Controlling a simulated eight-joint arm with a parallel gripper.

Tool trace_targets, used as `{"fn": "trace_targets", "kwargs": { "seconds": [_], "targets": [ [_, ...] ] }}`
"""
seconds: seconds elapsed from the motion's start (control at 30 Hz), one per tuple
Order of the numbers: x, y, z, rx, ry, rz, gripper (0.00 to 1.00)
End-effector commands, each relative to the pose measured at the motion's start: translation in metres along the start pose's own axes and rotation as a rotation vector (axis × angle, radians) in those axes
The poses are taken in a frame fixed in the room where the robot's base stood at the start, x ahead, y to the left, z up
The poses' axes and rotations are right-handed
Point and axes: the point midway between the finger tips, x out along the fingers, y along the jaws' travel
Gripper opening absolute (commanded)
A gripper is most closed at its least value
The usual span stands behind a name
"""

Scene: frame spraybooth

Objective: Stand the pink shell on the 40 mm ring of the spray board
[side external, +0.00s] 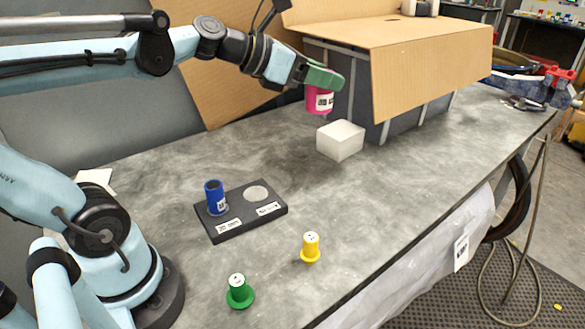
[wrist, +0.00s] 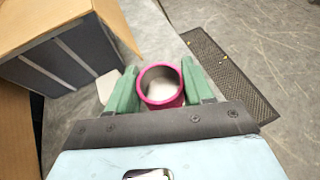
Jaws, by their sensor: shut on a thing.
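My gripper (side external: 323,77) has green fingers shut on the pink shell (side external: 319,99), held in the air near the cardboard-topped box, apart from the table. In the wrist view the shell (wrist: 161,103) is an open pink tube between both fingers (wrist: 161,86). The dark spray board (side external: 238,204) lies at the left middle of the table, well away from my gripper. A blue shell (side external: 215,198) stands upright on its left position. A pale round spot (side external: 256,193) on its right position is bare. The board's labels are too small to read, so I cannot tell which ring is 40 mm.
A white block (side external: 340,140) sits on the table below and right of the pink shell. The large grey box with cardboard flaps (side external: 400,45) stands behind it. A yellow flanged piece (side external: 311,248) and a green one (side external: 239,292) stand in front of the board. The table between board and block is clear.

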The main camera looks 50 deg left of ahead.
Motion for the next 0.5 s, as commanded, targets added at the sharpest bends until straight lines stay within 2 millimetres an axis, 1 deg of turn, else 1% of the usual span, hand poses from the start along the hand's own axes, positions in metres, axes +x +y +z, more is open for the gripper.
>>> {"fn": "trace_targets", "kwargs": {
  "seconds": [0.1,0.23,0.37,0.5],
  "targets": [
    [-0.009,-0.002,0.005,-0.002,-0.001,0.008,0.18],
    [-0.009,-0.002,0.005,-0.001,0.002,0.002,0.18],
    [0.002,0.0,0.001,0.01,0.011,-0.027,0.18],
    [0.023,0.004,-0.01,0.031,0.025,-0.087,0.18]
  ]
}}
